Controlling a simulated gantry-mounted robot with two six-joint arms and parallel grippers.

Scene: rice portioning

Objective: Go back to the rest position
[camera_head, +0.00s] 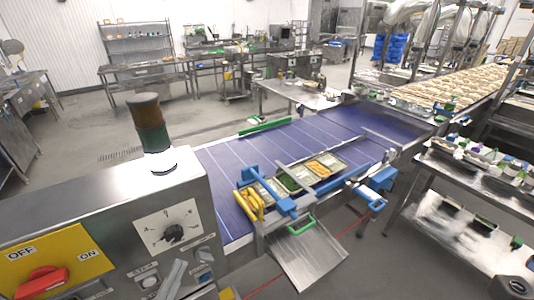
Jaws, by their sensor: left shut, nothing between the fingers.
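My right gripper is not in view. The blue conveyor belt (230,172) runs from the lower middle to the upper right. Food trays (322,166) stand in a row on it between guide rails, one with orange food and one with green.
The steel control box (110,205) fills the lower left, with a red switch (42,283) and a signal lamp (149,127) on top. A sloping metal chute (308,258) stands at the belt's near side. A shelf table (470,215) with containers stands at the right.

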